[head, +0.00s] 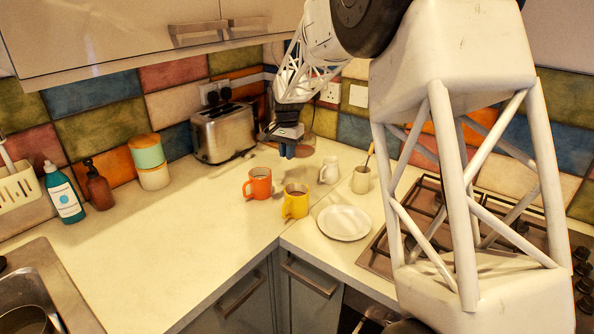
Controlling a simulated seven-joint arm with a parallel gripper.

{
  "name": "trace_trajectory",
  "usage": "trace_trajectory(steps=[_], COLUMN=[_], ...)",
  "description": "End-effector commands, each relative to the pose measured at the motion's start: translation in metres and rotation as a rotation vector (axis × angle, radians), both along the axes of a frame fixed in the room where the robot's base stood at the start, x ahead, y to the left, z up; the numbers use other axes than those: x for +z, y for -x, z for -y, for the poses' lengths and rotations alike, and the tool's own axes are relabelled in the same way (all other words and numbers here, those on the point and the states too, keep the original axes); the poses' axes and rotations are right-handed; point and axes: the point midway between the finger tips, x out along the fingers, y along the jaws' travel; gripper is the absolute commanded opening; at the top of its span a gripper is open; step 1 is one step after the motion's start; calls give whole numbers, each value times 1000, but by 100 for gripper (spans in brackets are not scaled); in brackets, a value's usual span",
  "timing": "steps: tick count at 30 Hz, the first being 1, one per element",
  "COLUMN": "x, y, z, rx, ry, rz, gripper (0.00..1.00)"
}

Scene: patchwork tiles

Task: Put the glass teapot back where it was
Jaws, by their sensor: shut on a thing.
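My gripper (287,152) points down over the back corner of the counter, its blue fingertips close together. A clear, faint glass shape, which looks like the glass teapot (305,147), shows behind and beside the fingers. My gripper is shut on it. Its outline is hard to make out against the tiles, and the fingers hide part of it. I cannot tell whether its base touches the counter.
Near the gripper stand an orange mug (258,184), a yellow mug (295,202), a white jug (329,170) and a cream cup (361,181). A white plate (344,223) lies in front. A toaster (224,132) is left, a hob (420,215) right.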

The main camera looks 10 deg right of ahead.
Motion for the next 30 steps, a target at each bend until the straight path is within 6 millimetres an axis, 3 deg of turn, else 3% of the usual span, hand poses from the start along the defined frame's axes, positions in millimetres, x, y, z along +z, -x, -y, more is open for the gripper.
trace_trajectory(steps=[15,30], x=[5,7], y=[-18,-21], z=[109,155], rx=[397,569], ry=[0,1], rz=[2,2], gripper=[0,0])
